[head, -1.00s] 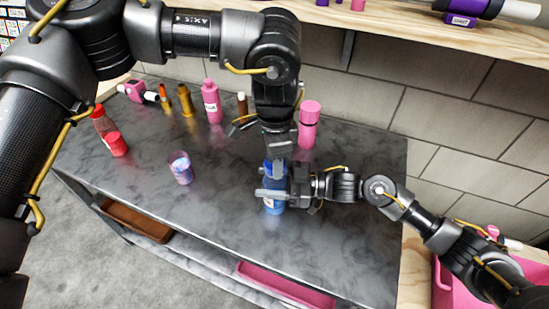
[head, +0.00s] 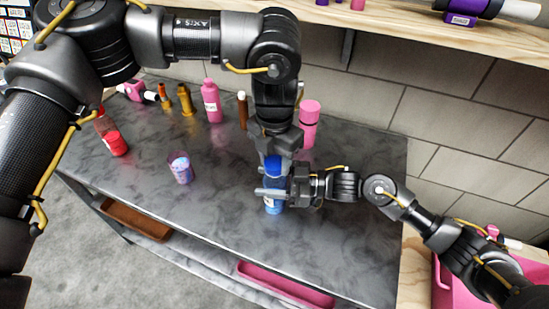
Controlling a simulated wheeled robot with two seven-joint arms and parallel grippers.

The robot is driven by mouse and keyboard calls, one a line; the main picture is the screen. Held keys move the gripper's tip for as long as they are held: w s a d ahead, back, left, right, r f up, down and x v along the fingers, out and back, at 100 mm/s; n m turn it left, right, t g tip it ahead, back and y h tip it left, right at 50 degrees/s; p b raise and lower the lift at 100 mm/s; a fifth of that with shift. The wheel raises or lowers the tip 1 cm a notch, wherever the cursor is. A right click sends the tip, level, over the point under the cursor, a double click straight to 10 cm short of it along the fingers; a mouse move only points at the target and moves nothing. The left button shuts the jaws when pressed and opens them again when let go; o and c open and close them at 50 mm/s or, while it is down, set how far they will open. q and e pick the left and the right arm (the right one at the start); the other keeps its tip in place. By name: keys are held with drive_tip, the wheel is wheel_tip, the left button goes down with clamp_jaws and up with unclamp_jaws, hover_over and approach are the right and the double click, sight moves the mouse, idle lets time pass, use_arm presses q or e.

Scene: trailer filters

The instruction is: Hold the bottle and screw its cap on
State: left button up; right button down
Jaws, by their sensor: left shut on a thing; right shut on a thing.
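A blue bottle (head: 273,207) stands upright on the dark table in the head view, its middle hidden by my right gripper. My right gripper (head: 273,193) comes in from the right and is shut around the bottle's body. My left gripper (head: 274,160) points straight down from above and is shut on the blue cap (head: 273,169) at the bottle's top. The join between cap and bottle is too small to make out, so I cannot tell how the cap is seated.
The dark table (head: 225,225) is clear in front. A purple-and-clear cup (head: 181,168) and a red bottle (head: 112,138) stand to the left. Pink bottles (head: 211,103) (head: 309,122) stand behind. A wooden shelf (head: 400,32) overhangs the back.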

use_arm(q)
drive_tip(key=o, duration=1.2)
wheel_tip(320, 180, up, 12)
drive_tip(key=shift+r, duration=0.1)
use_arm(e)
drive_tip(key=shift+c, duration=2.3)
unclamp_jaws()
use_arm(q)
drive_tip(key=shift+f+b, duration=1.2)
drive_tip(key=shift+f, duration=0.1)
use_arm(e)
drive_tip(key=d, duration=1)
drive_tip(key=shift+s+d, duration=0.4)
drive_tip(key=shift+s, duration=0.05)
